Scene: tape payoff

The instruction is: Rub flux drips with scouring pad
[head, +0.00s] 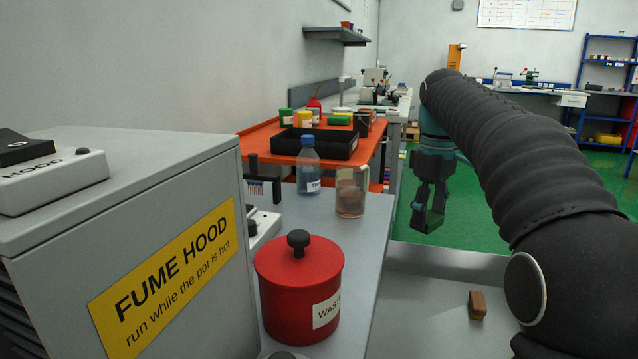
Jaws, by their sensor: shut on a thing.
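My gripper (431,208) hangs fingers down, over or beyond the far part of the pale bench (420,325) on the right. It is shut on a small dark thing between its fingertips. The thing is mostly hidden by the fingers, and I cannot tell for sure that it is the scouring pad. A small brown and tan block (477,305) lies on the bench beside my arm, apart from my gripper. I cannot make out any flux drips. Part of the bench is hidden behind my arm.
A red lidded waste pot (299,292), a blue bottle (308,168) and a clear jar with brown contents (350,192) stand left of my gripper. A grey fume hood box (150,240) fills the left. A black tray (315,144) sits on an orange bench behind.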

